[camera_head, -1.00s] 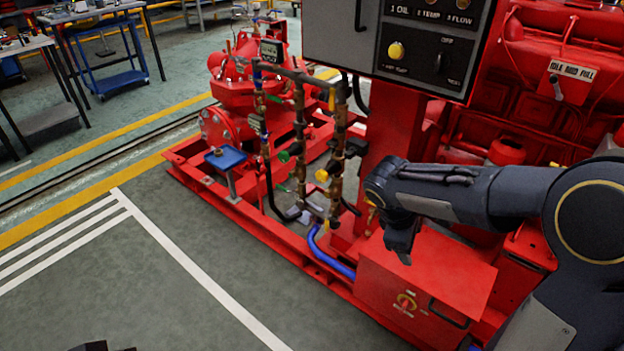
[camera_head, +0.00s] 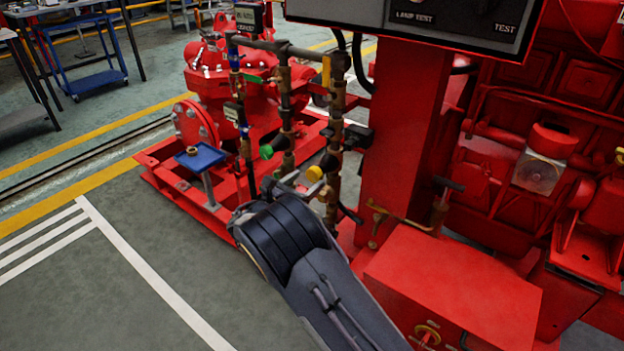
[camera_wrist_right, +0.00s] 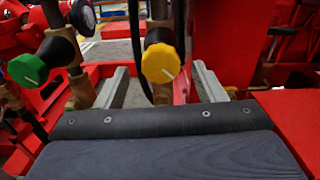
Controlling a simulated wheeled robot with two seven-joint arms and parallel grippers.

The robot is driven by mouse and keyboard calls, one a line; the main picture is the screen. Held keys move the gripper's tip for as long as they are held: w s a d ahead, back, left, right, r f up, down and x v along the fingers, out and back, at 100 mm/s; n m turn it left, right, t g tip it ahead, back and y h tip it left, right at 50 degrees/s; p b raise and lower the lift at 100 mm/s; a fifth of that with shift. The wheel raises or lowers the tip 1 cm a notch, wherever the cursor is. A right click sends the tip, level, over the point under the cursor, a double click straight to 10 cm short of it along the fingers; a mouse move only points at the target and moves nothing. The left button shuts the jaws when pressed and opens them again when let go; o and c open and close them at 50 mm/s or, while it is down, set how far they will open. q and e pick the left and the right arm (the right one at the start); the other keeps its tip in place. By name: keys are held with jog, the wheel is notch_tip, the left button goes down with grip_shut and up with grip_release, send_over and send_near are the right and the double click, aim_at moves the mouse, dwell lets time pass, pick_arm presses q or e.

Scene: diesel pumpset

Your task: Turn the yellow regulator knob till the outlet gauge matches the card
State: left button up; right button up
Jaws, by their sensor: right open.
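The yellow knob (camera_head: 314,173) sits low on a brass pipe of the red pumpset, and it also shows in the right wrist view (camera_wrist_right: 161,63) with a white mark on its face. My right gripper (camera_wrist_right: 162,82) is open and empty, its two grey fingers spread left and right of the yellow knob. I cannot tell whether they touch it. In the head view my right arm hides most of the gripper. A small display unit (camera_head: 247,16) is on the pipes' top left, too small to read. Neither the outlet gauge nor the card can be told apart for sure. My left gripper is not in view.
A green knob (camera_head: 267,151) is on the pipe just left of the yellow one; it also shows in the wrist view (camera_wrist_right: 27,69). A red box (camera_head: 450,285) stands at the front right. A blue tray (camera_head: 200,156) is at the left. The floor at the left front is clear.

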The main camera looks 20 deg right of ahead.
aim_at(312, 176)
jog(key=shift+b+x, duration=0.4)
jog(key=shift+x, duration=1.4)
jog(key=c, duration=1)
